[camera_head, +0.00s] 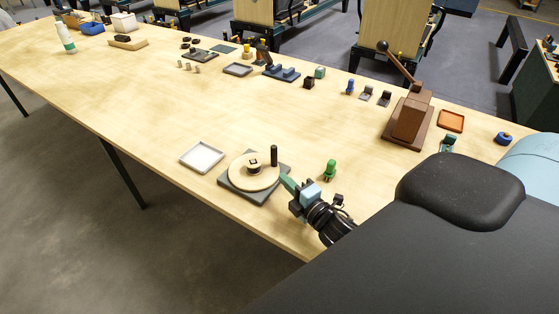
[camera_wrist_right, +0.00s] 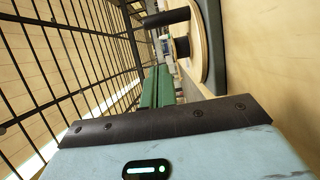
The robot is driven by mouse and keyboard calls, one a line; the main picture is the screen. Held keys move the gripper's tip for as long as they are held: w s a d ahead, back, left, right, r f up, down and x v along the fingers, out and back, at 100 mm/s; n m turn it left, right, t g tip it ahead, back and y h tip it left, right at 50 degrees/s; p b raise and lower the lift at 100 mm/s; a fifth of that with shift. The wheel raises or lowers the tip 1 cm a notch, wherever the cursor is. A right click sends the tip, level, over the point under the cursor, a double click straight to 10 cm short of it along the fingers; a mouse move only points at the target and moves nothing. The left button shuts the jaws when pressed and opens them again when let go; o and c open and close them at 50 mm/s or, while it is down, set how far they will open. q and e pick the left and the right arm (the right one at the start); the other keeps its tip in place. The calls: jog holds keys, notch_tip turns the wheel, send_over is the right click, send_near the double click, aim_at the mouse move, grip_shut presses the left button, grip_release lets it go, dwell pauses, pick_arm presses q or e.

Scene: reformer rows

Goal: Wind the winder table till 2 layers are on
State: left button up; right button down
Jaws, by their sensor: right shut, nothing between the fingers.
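The winder table is a pale round wooden disc (camera_head: 240,174) on a dark grey square base (camera_head: 266,192). A small dark-topped hub (camera_head: 253,164) stands at its middle and an upright dark handle (camera_head: 274,154) near its far right edge. In the wrist view the handle (camera_wrist_right: 165,18) and the hub (camera_wrist_right: 181,47) show beyond my fingers. My right gripper (camera_head: 286,181) has green fingers, shut and empty, at the disc's right side and short of the handle. The fingers also show in the wrist view (camera_wrist_right: 158,88). I cannot make out wound layers on the hub. My left gripper is out of view.
A white square tray (camera_head: 202,157) lies left of the winder. A green figure-like piece (camera_head: 330,170) stands to the right, close to my right gripper. A brown lever press (camera_head: 410,120) stands farther right, beside an orange tray (camera_head: 451,121). The table's middle left is clear.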

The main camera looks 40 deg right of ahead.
send_near(253, 162)
jog(key=shift+w+d+r, duration=0.3)
jog(key=shift+d+r, duration=0.2)
jog(key=shift+r, duration=0.1)
jog(key=shift+w+d+r, duration=0.35)
jog(key=shift+d+r, duration=0.2)
jog(key=shift+w+d+f+p, duration=0.1)
jog(key=shift+w+d+p, duration=0.2)
jog(key=shift+w+d, duration=1.1)
jog(key=shift+w, duration=0.05)
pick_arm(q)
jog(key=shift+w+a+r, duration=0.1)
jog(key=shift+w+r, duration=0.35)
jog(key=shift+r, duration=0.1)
